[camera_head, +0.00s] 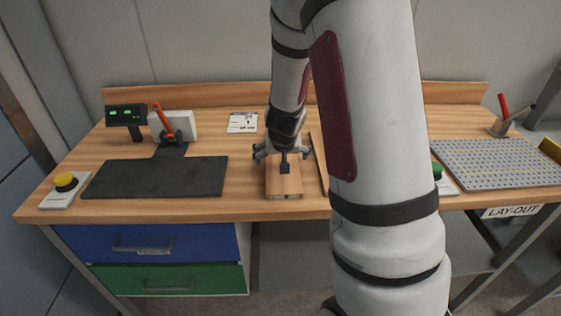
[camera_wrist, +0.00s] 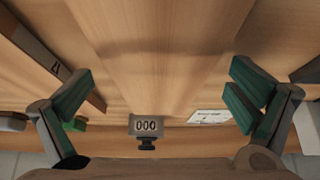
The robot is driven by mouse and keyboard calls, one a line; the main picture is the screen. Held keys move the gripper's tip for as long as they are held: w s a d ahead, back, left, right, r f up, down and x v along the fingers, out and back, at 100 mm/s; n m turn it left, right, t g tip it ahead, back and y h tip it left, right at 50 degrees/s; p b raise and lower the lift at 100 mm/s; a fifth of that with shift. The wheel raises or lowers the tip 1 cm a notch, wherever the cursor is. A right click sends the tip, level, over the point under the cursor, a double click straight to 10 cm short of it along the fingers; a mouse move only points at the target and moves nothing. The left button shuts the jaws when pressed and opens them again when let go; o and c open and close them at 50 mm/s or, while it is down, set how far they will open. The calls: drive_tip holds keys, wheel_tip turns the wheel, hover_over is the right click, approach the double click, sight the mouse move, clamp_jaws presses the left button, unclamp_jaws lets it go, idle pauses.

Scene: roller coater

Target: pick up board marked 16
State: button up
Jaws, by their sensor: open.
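A light wooden board (camera_head: 285,184) lies on the bench below my gripper (camera_head: 283,158) in the head view. Its front end has small marks too small to read, so I cannot tell whether it is marked 16. In the wrist view, my gripper (camera_wrist: 160,97) is open, with one green-padded finger at each side and nothing between them. The board (camera_wrist: 165,45) runs below the gap between the fingers. A second, narrow board (camera_wrist: 35,52) lies to the left in the wrist view; a dark mark on its side is only partly legible. My arm hides part of the bench.
A black mat (camera_head: 155,178) and yellow button (camera_head: 65,181) are on the left. A perforated metal plate (camera_head: 500,163) and green button (camera_head: 437,171) are on the right. A counter reading 000 (camera_wrist: 146,126) stands near the back ledge. A white paper (camera_head: 242,122) lies behind the mat.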

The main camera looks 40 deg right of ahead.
sight(281, 160)
drive_tip(key=c, duration=1.5)
drive_tip(key=shift+o, duration=0.2)
drive_tip(key=shift+r, duration=0.2)
drive_tip(key=shift+r+p, duration=0.7)
drive_tip(key=shift+r, duration=0.6)
drive_tip(key=s+a, duration=0.1)
drive_tip(key=s, duration=0.2)
drive_tip(key=s+r, duration=0.1)
drive_tip(key=s, duration=0.3)
drive_tip(key=s+a, duration=0.1)
drive_tip(key=s, duration=0.2)
drive_tip(key=shift+s+a+r+b, duration=0.3)
drive_tip(key=shift+s+r, duration=0.05)
drive_tip(key=shift+s, duration=0.05)
drive_tip(key=shift+s+r+p, duration=0.1)
drive_tip(key=shift+s+p, duration=0.3)
drive_tip(key=shift+p, duration=0.55)
drive_tip(key=shift+s+p, duration=0.45)
drive_tip(key=shift+p, duration=0.35)
drive_tip(key=s+p, duration=0.1)
drive_tip(key=p, duration=0.1)
drive_tip(key=s+a+p, duration=0.1)
drive_tip(key=s+p, duration=0.1)
drive_tip(key=p, duration=0.1)
drive_tip(key=shift+a+r+p, duration=0.1)
drive_tip(key=shift+r+p, duration=0.05)
drive_tip(key=shift+p, duration=0.2)
